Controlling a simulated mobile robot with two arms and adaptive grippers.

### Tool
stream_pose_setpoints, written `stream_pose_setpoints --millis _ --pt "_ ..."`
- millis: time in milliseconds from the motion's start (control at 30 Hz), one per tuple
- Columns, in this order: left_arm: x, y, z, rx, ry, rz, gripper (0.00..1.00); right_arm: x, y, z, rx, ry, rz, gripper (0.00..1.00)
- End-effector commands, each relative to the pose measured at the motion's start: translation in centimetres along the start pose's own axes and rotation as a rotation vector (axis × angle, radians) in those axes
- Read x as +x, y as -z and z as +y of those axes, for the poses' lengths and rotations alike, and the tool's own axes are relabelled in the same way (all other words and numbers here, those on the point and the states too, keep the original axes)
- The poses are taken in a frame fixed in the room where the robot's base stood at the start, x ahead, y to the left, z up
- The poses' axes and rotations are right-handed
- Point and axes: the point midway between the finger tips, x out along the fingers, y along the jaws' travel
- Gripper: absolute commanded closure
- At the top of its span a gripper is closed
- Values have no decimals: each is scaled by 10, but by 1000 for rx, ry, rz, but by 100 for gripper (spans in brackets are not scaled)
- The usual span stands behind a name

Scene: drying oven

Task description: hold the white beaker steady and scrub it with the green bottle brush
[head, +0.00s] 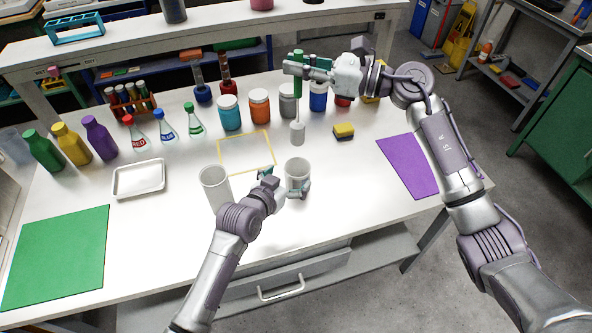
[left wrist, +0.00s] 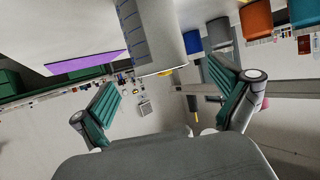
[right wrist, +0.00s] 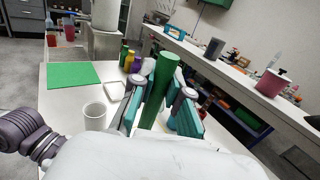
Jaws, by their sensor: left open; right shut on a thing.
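The white beaker (head: 298,170) stands upright near the front of the table. My left gripper (head: 284,184) is open beside it, fingers spread toward its near side. In the left wrist view the beaker (left wrist: 150,35), with blue graduation marks, lies ahead between the open fingers; no contact is visible. My right gripper (head: 300,68) is shut on the green handle of the bottle brush (head: 298,84). The brush hangs upright, its pale head (head: 297,132) behind the beaker in the head view. The right wrist view shows the green handle (right wrist: 161,88) between the fingers.
A second pale cup (head: 213,184) stands just left of my left gripper. A yellow-outlined square (head: 246,152), a sponge (head: 344,131) and a white tray (head: 139,178) lie around. Jars, flasks and bottles line the back. Green (head: 55,255) and purple (head: 408,165) mats lie at the sides.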

Motion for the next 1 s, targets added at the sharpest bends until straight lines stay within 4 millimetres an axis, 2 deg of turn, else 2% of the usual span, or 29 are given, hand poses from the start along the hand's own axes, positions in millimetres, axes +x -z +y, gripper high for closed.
stream_pose_setpoints --millis 100,300,500,733,767,1000 --pt "23 1 0 0 0 0 1 0 0 0 0 0 0 100" --pt "48 0 0 -2 -1 -1 1 0 0 0 0 0 0 100" --pt "56 0 1 -1 -1 -1 1 0 0 0 0 0 -1 100" --pt "56 0 1 -1 -1 0 1 0 0 0 0 0 -1 100" --pt "56 0 1 -1 -1 0 4 0 0 0 0 0 -1 100" --pt "56 0 0 -1 -1 -1 44 0 0 0 0 0 -1 100"
